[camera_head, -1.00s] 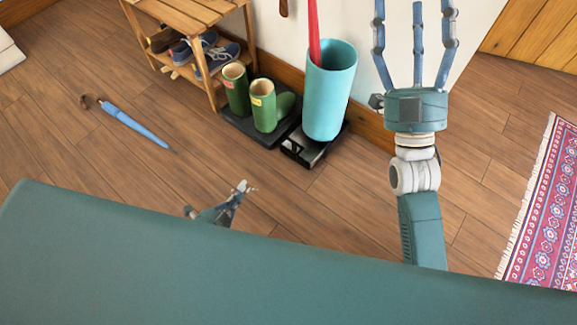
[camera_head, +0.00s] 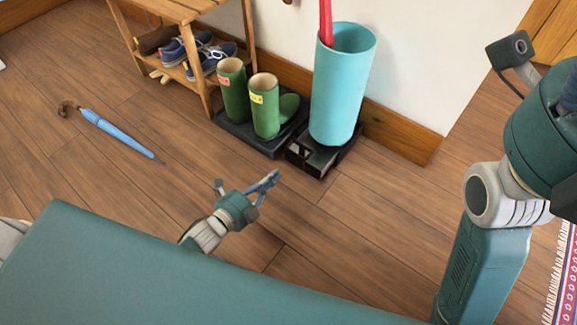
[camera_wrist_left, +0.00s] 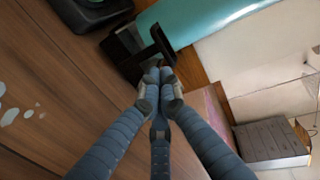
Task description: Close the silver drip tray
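The silver drip tray (camera_head: 315,155) sticks out from the black base under the turquoise umbrella stand (camera_head: 342,90). It has a dark frame and a grey inner surface. In the left wrist view the tray (camera_wrist_left: 128,52) lies just beyond my fingertips. My left gripper (camera_head: 268,183) is low over the floor, in front of and left of the tray. Its three fingers (camera_wrist_left: 158,78) come together at the tips with nothing seen between them. I cannot tell whether they touch the tray. My right gripper's body (camera_head: 545,135) is at the right edge; its fingers are not clearly visible.
Green boots (camera_head: 265,105) stand on a black mat left of the umbrella stand. A wooden shoe rack (camera_head: 190,15) is behind them. A blue umbrella (camera_head: 120,135) lies on the floor at left. The floor in front of the tray is open. A patterned rug (camera_head: 565,275) is at right.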

